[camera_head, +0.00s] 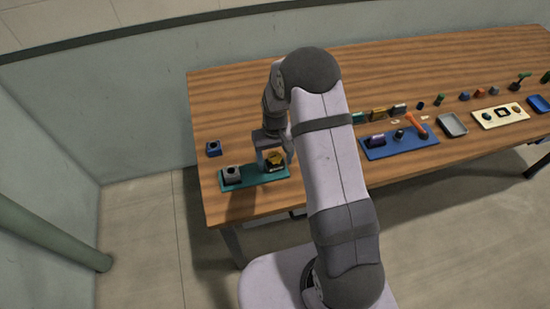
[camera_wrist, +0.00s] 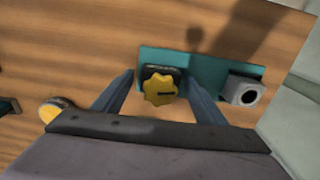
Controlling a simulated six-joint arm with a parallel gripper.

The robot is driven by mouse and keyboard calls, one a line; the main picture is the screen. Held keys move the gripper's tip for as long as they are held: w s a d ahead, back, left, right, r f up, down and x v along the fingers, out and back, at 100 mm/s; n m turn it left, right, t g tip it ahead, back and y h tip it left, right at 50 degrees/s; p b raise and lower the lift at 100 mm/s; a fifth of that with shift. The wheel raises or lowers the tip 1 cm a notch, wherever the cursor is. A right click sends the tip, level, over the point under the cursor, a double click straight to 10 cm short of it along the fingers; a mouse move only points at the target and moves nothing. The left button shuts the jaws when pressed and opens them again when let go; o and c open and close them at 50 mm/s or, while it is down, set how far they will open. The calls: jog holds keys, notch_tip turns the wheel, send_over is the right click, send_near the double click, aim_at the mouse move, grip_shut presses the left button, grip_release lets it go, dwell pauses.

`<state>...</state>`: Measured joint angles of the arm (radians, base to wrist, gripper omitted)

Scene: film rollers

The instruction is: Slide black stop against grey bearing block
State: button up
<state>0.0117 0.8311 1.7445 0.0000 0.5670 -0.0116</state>
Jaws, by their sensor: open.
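The black stop (camera_wrist: 163,70) has a yellow lobed knob (camera_wrist: 158,90) on it and sits on the teal plate (camera_wrist: 207,70). It also shows in the head view (camera_head: 275,168). The grey bearing block (camera_wrist: 242,91), with a dark round bore, stands on the same plate, right of the stop in the wrist view and left of it in the head view (camera_head: 231,174). A stretch of bare plate separates the two. My gripper (camera_wrist: 161,78) is open, with one finger on each side of the stop. I cannot tell whether the fingers touch it.
A blue block (camera_head: 213,149) stands behind the plate on the wooden table (camera_head: 240,110). A blue board (camera_head: 400,141) with parts, a grey tray (camera_head: 453,125) and several small items lie to the right. A yellow-topped round thing (camera_wrist: 58,108) is at the left of the wrist view.

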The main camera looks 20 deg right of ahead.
jog(key=shift+f, duration=0.3)
jog(key=shift+c, duration=0.6)
jog(key=c, duration=1.4)
jog(key=a, duration=0.4)
jog(key=shift+a, duration=0.35)
jog(key=o, duration=1.5)
jog(key=shift+r, duration=0.1)
jog(key=shift+r+b, duration=1.35)
jog(key=shift+r, duration=2.3)
jog(key=shift+c, duration=0.5)
